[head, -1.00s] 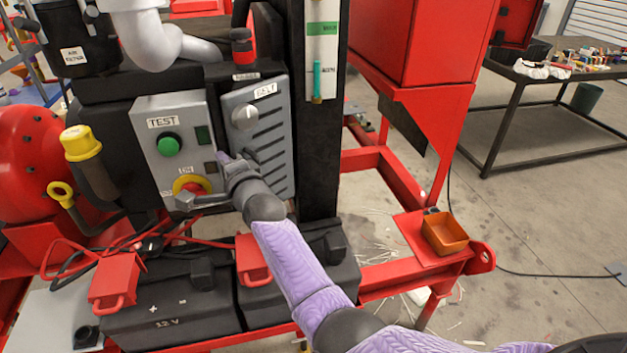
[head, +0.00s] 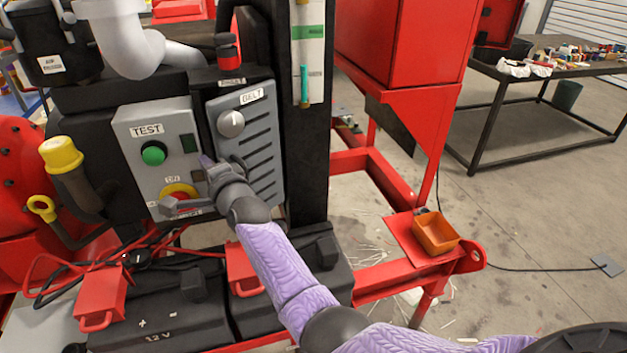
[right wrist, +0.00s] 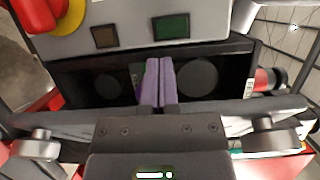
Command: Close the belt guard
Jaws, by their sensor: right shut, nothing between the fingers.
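The belt guard (head: 262,145) is a grey slotted panel with a "BELT" label and a round knob (head: 231,123), right of the grey TEST panel (head: 165,140) in the head view. It stands at an angle to that panel, with a dark gap along its left edge; how far it stands open I cannot tell. My right gripper (head: 206,160) is shut and empty at this gap, in front of the guard's lower left part. In the right wrist view its purple fingers (right wrist: 158,82) are together before a black recess with two dark discs. My left gripper is out of view.
Batteries (head: 160,310) with red clamps and cables lie below. A black post (head: 307,150) stands right of the guard. An orange bin (head: 435,233) sits on the red frame at right.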

